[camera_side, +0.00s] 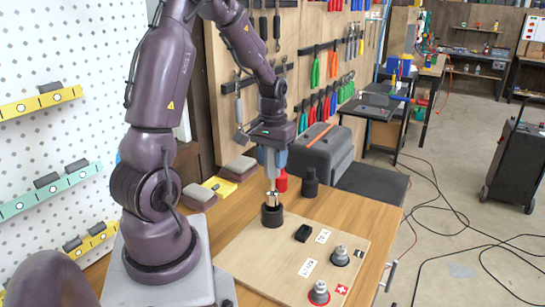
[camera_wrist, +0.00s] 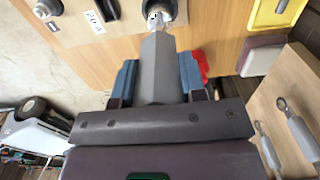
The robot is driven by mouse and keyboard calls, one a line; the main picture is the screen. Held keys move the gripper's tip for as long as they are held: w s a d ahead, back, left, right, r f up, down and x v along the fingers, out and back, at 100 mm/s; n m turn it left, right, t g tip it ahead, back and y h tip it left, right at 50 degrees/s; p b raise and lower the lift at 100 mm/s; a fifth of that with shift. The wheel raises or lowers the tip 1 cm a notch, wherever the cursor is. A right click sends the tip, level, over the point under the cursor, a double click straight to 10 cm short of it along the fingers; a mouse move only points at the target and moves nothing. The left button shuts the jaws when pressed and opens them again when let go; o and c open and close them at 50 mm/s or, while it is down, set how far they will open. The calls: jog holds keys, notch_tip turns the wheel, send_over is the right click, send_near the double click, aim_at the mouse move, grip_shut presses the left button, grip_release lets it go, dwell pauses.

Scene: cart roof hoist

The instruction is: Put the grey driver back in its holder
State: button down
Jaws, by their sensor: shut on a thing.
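My gripper (camera_side: 272,158) is shut on the grey driver (camera_wrist: 156,70), with a blue finger on each side of its grey body. The driver hangs roughly upright, with its lower end over a black round holder (camera_side: 272,216) on the light wooden board (camera_side: 255,248). A shiny metal piece (camera_side: 272,198) shows between driver and holder. I cannot tell whether it is the driver's tip or a part seated in the holder. In the wrist view the driver points at the dark ring of the holder (camera_wrist: 176,17), and its far end hides part of it.
On the board are a black block (camera_side: 302,233), white labels and two silver knobs, one in a dark ring (camera_side: 340,258), one in a red ring (camera_side: 319,296). Behind stand a red cylinder (camera_side: 281,183), a black cylinder (camera_side: 310,185) and a grey case (camera_side: 320,152).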

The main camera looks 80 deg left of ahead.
aim_at(272, 176)
jog(key=shift+f, duration=2.85)
jog(key=c, duration=0.6)
grip_release()
notch_tip(272, 176, up, 13)
jog(key=s+d+r+m+t, duration=0.1)
jog(key=d+r+m+t, duration=0.1)
jog(key=d, duration=0.5)
jog(key=s+d+r+m+t, duration=0.1)
jog(key=d+r+m, duration=0.3)
jog(key=d, duration=0.4)
jog(key=s+d+r+m+t, duration=0.2)
jog(key=s+d+r+m, duration=0.1)
jog(key=d, duration=0.5)
jog(key=shift+s+d+t, duration=0.15)
jog(key=shift+d+t, duration=0.05)
jog(key=shift+t, duration=0.1)
